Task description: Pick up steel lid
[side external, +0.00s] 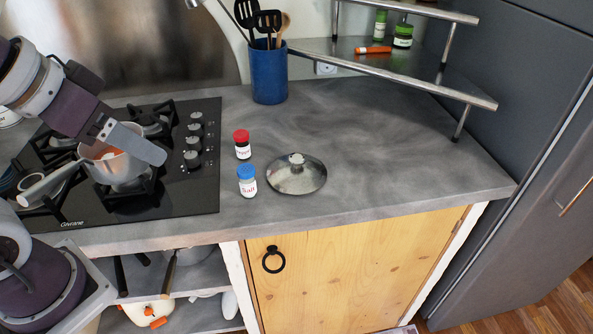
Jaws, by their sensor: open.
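The steel lid (313,181) lies on the grey counter, right of the stove, with its pale knob (296,159) facing up. It is round, shiny and uncovered. My gripper (150,150) hangs over the stove at the left, above a saucepan and well apart from the lid. It is open, and I see nothing held in it.
A blue-capped salt jar (247,182) and a red-capped jar (242,146) stand just left of the lid. The saucepan (125,170) sits on the black stove (190,200). A blue utensil pot (268,78) and a corner shelf (410,75) stand behind. The counter right of the lid is clear.

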